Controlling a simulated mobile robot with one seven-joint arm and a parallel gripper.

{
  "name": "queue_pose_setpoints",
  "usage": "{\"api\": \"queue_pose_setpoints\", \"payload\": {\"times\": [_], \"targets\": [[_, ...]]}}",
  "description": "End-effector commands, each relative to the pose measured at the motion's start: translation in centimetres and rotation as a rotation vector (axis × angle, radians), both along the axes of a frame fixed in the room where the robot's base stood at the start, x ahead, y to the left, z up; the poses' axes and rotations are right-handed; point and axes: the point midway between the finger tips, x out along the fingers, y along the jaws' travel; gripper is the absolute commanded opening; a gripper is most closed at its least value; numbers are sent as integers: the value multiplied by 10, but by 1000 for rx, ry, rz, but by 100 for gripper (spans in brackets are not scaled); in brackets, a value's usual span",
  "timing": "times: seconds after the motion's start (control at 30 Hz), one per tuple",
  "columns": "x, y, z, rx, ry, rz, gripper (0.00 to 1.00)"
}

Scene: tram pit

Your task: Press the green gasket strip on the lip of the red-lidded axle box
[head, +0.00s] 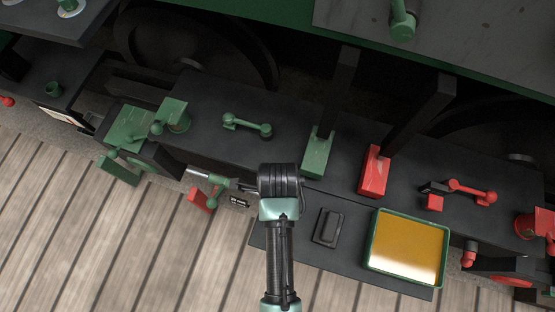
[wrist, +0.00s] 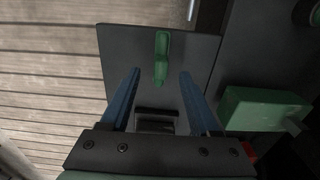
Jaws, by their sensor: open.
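In the wrist view a green strip (wrist: 162,58) lies on a dark plate (wrist: 117,42). I take it for the gasket strip. My gripper (wrist: 160,72) is open, its two blue fingers apart on either side of the strip's near end, with nothing held. I cannot tell the height gap. In the head view my arm covers the strip and the fingers. Red parts, including a red cylinder (head: 526,226), are at the head view's right edge, probably at the red-lidded axle box. Its lip cannot be made out.
A yellow-filled tray (head: 372,240) and a dark rectangular block (head: 328,227) sit right of my arm. A green block (head: 316,160) and a red block (head: 374,172) with dark posts stand behind. Green box parts (head: 130,125) are at left. Planked floor (head: 70,220) is clear.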

Motion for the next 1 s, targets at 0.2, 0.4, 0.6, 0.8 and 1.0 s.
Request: {"api": "queue_pose_setpoints", "payload": {"times": [0.2, 0.4, 0.6, 0.8, 1.0], "targets": [[0, 1, -34, 0, 2, 1, 62], [1, 1, -44, 1, -1, 1, 62], [1, 1, -43, 1, -1, 0, 54], [0, 1, -43, 1, -1, 1, 18], [0, 1, -43, 0, -1, 1, 0]]}}
